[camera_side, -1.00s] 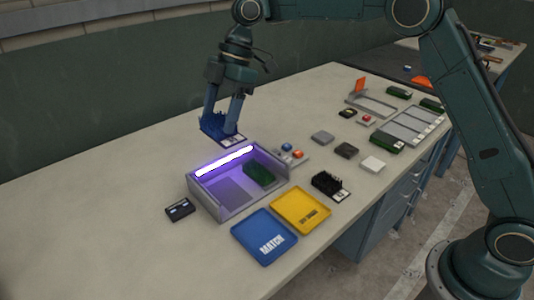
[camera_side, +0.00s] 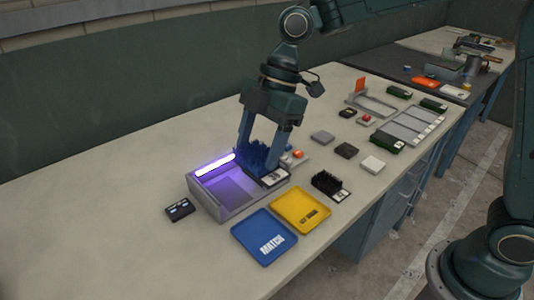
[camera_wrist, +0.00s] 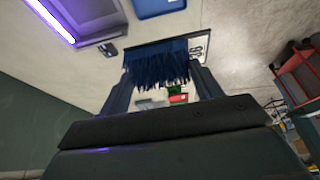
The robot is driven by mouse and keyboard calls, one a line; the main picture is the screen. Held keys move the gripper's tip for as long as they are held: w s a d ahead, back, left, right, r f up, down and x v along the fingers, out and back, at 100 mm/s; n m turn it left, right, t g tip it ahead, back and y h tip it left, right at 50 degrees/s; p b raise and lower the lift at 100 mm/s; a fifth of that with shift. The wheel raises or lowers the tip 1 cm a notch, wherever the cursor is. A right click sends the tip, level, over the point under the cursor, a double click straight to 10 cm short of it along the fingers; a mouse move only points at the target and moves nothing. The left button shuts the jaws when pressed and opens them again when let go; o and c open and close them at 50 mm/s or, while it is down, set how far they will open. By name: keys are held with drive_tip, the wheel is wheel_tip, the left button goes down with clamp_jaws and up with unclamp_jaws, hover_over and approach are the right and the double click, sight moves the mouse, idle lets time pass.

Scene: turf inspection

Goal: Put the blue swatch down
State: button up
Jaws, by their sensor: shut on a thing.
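My gripper (camera_side: 259,152) is shut on the blue swatch (camera_side: 256,156), a tufted dark-blue piece with a white label at one end. The right part of the box's inside is hidden behind the swatch and gripper.
A black swatch (camera_side: 326,183) lies right of the yellow tray. A small black device (camera_side: 180,209) sits left of the box. Grey and white blocks (camera_side: 346,150), a slotted rack (camera_side: 415,123) and green swatches (camera_side: 386,143) lie farther right. The bench's left side is clear.

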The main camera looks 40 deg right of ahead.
drive_tip(key=shift+s+f, duration=0.1)
drive_tip(key=shift+s, duration=0.05)
wheel_tip(320, 180, down, 16)
drive_tip(key=shift+r, duration=0.2)
idle(0.5)
drive_tip(key=shift+f, duration=0.1)
drive_tip(key=shift+f, duration=2.05)
drive_tip(key=shift+f, duration=0.1)
drive_tip(key=o, duration=1)
